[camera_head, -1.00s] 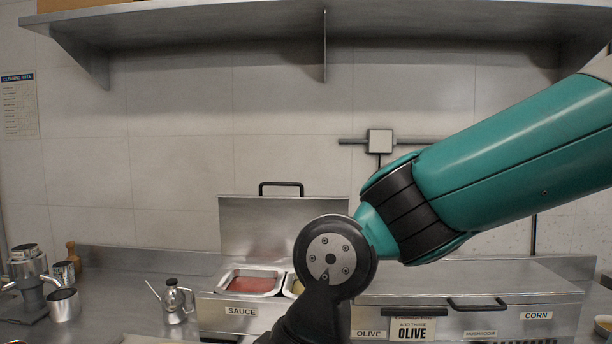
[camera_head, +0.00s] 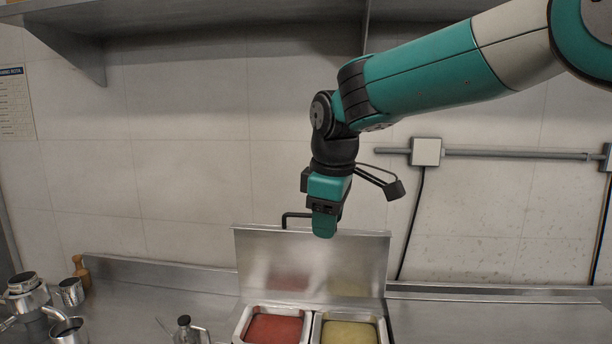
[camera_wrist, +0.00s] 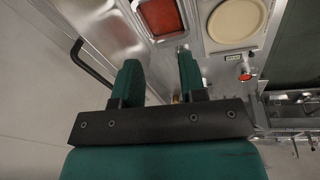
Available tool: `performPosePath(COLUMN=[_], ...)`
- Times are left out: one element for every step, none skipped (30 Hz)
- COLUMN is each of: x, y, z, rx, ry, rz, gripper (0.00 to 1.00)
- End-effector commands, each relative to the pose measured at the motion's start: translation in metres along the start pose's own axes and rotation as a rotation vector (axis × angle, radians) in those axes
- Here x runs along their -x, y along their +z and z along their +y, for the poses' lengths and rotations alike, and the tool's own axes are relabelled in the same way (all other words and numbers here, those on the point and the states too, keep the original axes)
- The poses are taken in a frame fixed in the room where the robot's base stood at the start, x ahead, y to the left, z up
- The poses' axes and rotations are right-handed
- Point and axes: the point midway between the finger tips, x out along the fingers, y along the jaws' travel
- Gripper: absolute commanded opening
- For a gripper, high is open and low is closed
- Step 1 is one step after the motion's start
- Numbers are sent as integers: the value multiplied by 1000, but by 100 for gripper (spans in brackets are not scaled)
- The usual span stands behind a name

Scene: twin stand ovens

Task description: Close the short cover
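The short cover (camera_head: 285,262) is a metal lid standing upright, raised open behind two food pans in the head view. Its black bar handle (camera_head: 290,217) sticks up at the top edge, partly hidden by my gripper. The cover (camera_wrist: 112,30) and handle (camera_wrist: 90,65) also show at the left of the wrist view. My gripper (camera_head: 324,228) points down at the cover's top edge, just right of the handle. In the wrist view my gripper (camera_wrist: 159,65) has its two green fingers apart with nothing between them. The handle lies outside them, to the left.
A pan of red sauce (camera_head: 275,328) and a pan of pale yellow filling (camera_head: 349,333) sit in the open well. A metal pot (camera_head: 68,328) and an oil can (camera_head: 186,330) stand at left. A wall pipe with a box (camera_head: 427,152) runs at right, and a shelf hangs above.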

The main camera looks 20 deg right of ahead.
Motion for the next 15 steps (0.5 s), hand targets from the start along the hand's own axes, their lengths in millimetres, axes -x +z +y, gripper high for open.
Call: performPosePath(x=[30,39,49,57,64,72,77,81,86,89,92,94,95,96,97], y=[-19,-28,-38,-46,-53,-61,-67,-72,-78,-82,-86,-90,-92,-94,-96], z=[26,39,55,65,75,86,93,100,107,111,115,119,121,122,124], rx=[28,47,70,87,103,122,134,146,159,169,177,186,192,197,202], ry=[20,31,42,48,54,58,59,61,60,61,59,59,57,56,55], rz=[-17,-28,-41,-49,-56,-64,-68,-71,-75,-75,-76,-76,-76,-75,-74], gripper=[38,38,38,38,38,38,38,38,38,38,38,38,38,38,38])
